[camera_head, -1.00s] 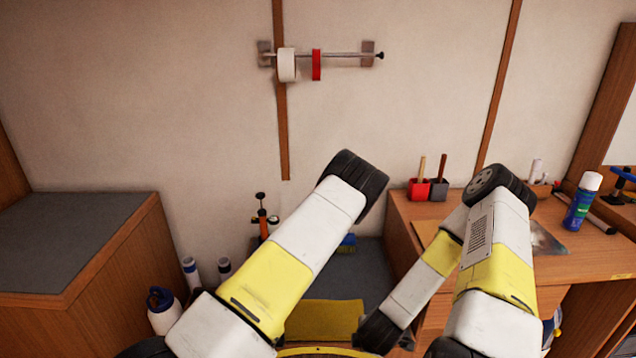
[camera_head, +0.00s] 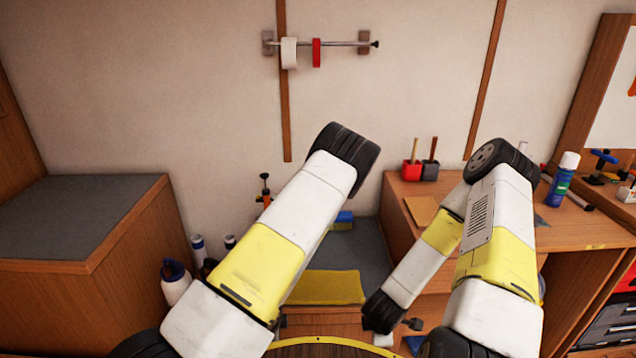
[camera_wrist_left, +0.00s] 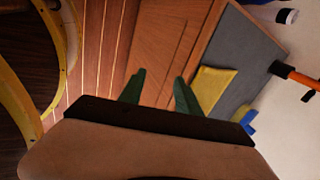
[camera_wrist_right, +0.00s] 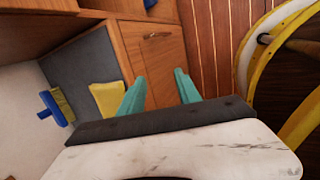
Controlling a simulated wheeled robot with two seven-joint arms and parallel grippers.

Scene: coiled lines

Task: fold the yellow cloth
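The yellow cloth (camera_head: 328,287) lies flat on the front part of a low grey surface (camera_head: 366,251), partly hidden by my left arm in the head view. It also shows in the left wrist view (camera_wrist_left: 213,88) and in the right wrist view (camera_wrist_right: 107,98), beyond the fingers. My left gripper (camera_wrist_left: 158,88) has its dark green fingers apart with nothing between them. My right gripper (camera_wrist_right: 160,86) has its teal fingers apart and is also empty. Both grippers are clear of the cloth. Where the left fingertips are in the head view is hidden by the arm.
A blue-and-yellow brush (camera_head: 343,220) lies behind the cloth. A grey-topped cabinet (camera_head: 70,215) stands left, with bottles (camera_head: 175,281) beside it. A wooden bench (camera_head: 580,238) stands right, holding a spray can (camera_head: 562,180) and small pots (camera_head: 412,170). A wall rail (camera_head: 345,43) carries tape rolls.

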